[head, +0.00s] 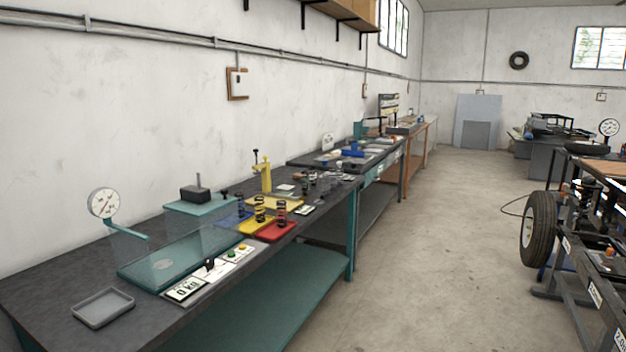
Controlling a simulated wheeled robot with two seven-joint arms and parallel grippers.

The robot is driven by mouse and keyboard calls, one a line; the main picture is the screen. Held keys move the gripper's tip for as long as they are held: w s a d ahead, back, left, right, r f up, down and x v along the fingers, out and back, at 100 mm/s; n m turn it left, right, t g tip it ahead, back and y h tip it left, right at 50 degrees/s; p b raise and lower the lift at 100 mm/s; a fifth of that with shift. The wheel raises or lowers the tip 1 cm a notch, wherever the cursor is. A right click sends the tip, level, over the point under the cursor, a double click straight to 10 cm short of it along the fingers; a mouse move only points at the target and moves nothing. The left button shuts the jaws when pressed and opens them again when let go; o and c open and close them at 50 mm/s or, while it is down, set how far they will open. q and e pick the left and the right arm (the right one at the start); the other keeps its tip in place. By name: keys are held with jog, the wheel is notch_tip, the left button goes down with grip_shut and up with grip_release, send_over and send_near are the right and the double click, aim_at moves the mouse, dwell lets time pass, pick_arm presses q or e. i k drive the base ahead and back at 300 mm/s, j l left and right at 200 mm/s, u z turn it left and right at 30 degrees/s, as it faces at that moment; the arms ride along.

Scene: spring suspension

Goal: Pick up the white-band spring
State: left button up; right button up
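Several dark coil springs stand upright on coloured trays on the workbench in the head view. One spring (281,213) is on the red tray (268,235). Another spring (260,210) is on the yellow tray (246,227). A third spring (240,206) is at the blue tray (222,222), partly hidden. They are too small for me to tell which one carries a white band. Neither of my grippers is in view.
The dark workbench (40,285) runs along the left wall. A clear-screened teal press plate (150,278), a dial gauge (103,203), a grey tray (103,308) and a yellow stand (265,175) are on it. Concrete floor (430,260) is open; a wheel (539,229) stands right.

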aim_at(313, 176)
jog(key=i+l+z, duration=0.4)
jog(key=i, duration=0.4)
jog(key=i+z, duration=0.35)
jog(key=i, duration=0.45)
